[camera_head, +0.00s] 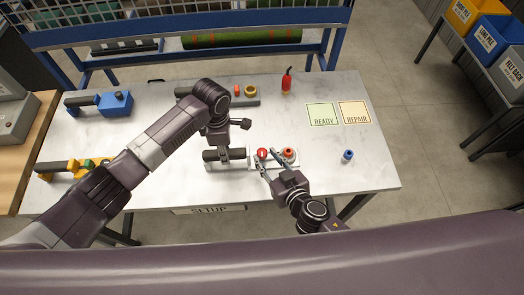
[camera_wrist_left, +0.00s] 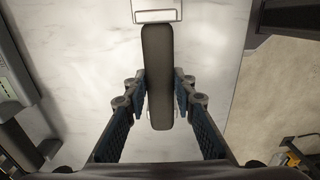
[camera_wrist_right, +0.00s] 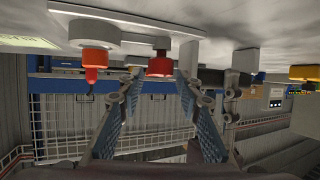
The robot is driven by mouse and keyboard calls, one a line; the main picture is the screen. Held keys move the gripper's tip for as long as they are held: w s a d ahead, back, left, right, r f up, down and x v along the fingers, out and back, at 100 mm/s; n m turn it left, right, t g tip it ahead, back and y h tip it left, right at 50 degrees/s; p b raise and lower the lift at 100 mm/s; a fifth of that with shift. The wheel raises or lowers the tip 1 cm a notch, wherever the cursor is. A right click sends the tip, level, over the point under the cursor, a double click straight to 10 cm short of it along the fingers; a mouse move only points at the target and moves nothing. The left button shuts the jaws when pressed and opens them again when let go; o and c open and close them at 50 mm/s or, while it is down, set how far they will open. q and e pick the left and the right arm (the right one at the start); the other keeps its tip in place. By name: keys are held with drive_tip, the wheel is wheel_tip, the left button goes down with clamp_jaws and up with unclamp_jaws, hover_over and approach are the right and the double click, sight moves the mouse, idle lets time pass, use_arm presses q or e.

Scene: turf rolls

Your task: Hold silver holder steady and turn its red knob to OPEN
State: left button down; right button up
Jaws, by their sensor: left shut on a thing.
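The silver holder (camera_head: 265,166) lies near the front middle of the white table, with a dark grip (camera_head: 211,156) at its left end. Its red knob (camera_head: 262,153) is on top; a second red part (camera_head: 288,153) sits to the right. My left gripper (camera_head: 223,150) is shut on the dark grip, which runs between its fingers in the left wrist view (camera_wrist_left: 158,75). My right gripper (camera_head: 268,163) is open, with its fingertips either side of the red knob. In the right wrist view the knob (camera_wrist_right: 160,64) sits between the fingers; contact is not clear.
A blue tool (camera_head: 115,103) and a yellow tool (camera_head: 75,168) lie at the left. A red bottle-like item (camera_head: 287,84) stands at the back. READY (camera_head: 322,115) and REPAIR (camera_head: 354,113) cards lie right, with a small blue cylinder (camera_head: 348,155). The table's right front is mostly clear.

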sight(263, 154)
drive_tip(key=shift+x, duration=1.95)
drive_tip(key=shift+c, duration=0.3)
drive_tip(key=shift+s, duration=0.1)
clamp_jaws()
